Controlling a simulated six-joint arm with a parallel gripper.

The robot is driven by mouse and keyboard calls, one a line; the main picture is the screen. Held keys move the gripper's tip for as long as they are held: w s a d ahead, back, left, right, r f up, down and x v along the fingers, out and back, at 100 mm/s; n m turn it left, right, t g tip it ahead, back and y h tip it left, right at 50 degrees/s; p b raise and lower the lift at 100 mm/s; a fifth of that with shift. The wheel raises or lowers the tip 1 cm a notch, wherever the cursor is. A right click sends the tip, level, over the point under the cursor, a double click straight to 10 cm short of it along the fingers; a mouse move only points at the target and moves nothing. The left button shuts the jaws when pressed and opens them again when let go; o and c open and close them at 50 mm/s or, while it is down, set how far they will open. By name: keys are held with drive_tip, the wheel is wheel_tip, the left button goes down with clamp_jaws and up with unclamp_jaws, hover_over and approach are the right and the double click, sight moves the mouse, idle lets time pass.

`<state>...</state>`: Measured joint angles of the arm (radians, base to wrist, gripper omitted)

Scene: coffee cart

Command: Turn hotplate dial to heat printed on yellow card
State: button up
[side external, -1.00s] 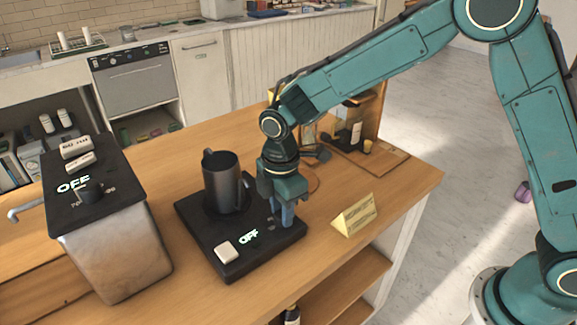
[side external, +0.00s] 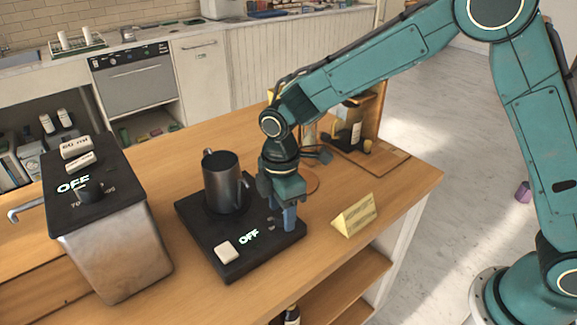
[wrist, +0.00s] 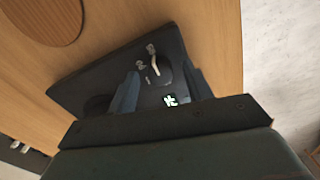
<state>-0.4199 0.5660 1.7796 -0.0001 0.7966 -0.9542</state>
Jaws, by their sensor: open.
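The hotplate (side external: 225,238) is a black slab on the wooden counter, with a dark metal mug (side external: 222,182) on it. My gripper (side external: 289,218) points down over the hotplate's right corner and hides the dial there. In the wrist view the dark dial (wrist: 160,72) with a white pointer mark lies between my open fingers (wrist: 160,82), with small numerals beside it. I cannot tell whether the fingers touch it. The yellow card (side external: 354,216) stands tent-like right of the hotplate; its print is too small to read.
A white button (side external: 226,252) sits on the hotplate's front. A metal box with a black top (side external: 115,240) and its own OFF sign stands at left. A wooden stand with bottles (side external: 350,135) is behind my gripper. Counter around the card is clear.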

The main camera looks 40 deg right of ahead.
sight(282, 214)
wheel_tip(282, 214, up, 14)
idle(0.7)
drive_tip(key=s+d+r+m+t, duration=0.3)
drive_tip(key=s+d+r+m, duration=0.5)
drive_tip(key=s+d, duration=0.35)
drive_tip(key=s+d+f+m+t, duration=0.1)
drive_tip(key=s+d+m, duration=0.2)
drive_tip(key=s, duration=0.3)
drive_tip(key=s+d+f+m+t, duration=0.1)
drive_tip(key=s+d+f+m, duration=0.1)
drive_tip(key=s+d+m, duration=0.2)
drive_tip(key=shift+s+d+m+t, duration=0.3)
drive_tip(key=shift+s+m, duration=0.1)
drive_tip(key=shift+s, duration=1.2)
